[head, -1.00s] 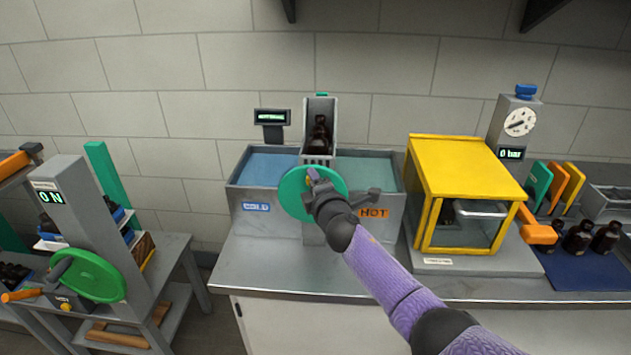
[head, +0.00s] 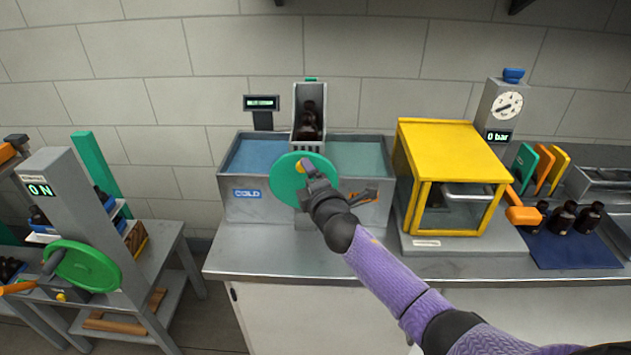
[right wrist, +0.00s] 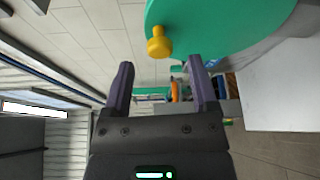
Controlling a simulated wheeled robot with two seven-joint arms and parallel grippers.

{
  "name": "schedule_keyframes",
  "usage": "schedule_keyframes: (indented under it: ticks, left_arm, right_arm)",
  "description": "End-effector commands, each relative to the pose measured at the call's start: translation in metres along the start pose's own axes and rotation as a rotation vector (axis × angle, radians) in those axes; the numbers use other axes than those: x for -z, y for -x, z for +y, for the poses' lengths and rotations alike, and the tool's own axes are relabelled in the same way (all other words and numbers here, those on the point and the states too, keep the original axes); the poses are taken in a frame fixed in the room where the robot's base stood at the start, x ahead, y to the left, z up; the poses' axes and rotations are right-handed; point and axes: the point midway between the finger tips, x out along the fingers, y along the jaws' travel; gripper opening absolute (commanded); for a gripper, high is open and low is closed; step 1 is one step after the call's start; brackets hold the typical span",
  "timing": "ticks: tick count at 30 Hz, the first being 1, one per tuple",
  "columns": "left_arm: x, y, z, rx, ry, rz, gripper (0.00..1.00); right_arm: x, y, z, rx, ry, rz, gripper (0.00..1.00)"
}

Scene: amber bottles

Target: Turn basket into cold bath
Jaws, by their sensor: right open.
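The basket (head: 309,122) is a grey metal holder with dark amber bottles (head: 309,112) in it, raised upright between the two baths. The cold bath (head: 258,156), with blue liquid and a COLD label (head: 247,194), is on the left. The hot bath (head: 362,160), with greener liquid, is on the right, its label mostly hidden by my arm. A green wheel (head: 287,181) with a yellow knob is on the front. My right gripper (head: 306,168) is in front of the wheel. In the right wrist view its open jaws (right wrist: 158,85) are empty, with the yellow knob (right wrist: 159,42) beyond them. My left gripper is not in view.
A small display (head: 262,103) stands behind the cold bath. A yellow cabinet (head: 452,150) stands to the right, with a pressure gauge (head: 507,103) behind it and bottles on a blue mat (head: 575,250). A grey stand with another green wheel (head: 86,266) is at left.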

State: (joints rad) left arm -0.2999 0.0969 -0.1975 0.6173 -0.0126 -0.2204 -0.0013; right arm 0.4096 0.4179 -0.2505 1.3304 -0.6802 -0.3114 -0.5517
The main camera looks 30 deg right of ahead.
Motion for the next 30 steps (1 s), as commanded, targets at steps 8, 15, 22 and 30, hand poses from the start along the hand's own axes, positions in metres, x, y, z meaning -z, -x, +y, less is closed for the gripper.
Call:
schedule_keyframes:
  ticks: [8, 15, 22, 30]
  left_arm:
    - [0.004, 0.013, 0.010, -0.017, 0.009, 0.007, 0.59]
    - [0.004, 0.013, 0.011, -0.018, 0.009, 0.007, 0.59]
    - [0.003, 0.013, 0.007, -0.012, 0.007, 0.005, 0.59]
    - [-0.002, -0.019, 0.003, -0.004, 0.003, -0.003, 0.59]
  right_arm:
    - [0.000, 0.056, 0.001, 0.001, 0.001, 0.002, 0.75]
    - [0.000, 0.063, 0.000, 0.000, 0.001, 0.000, 0.75]
    - [0.000, 0.063, 0.000, 0.000, 0.001, 0.000, 0.75]
    - [0.013, 0.088, -0.152, 0.307, -0.227, -0.016, 0.75]
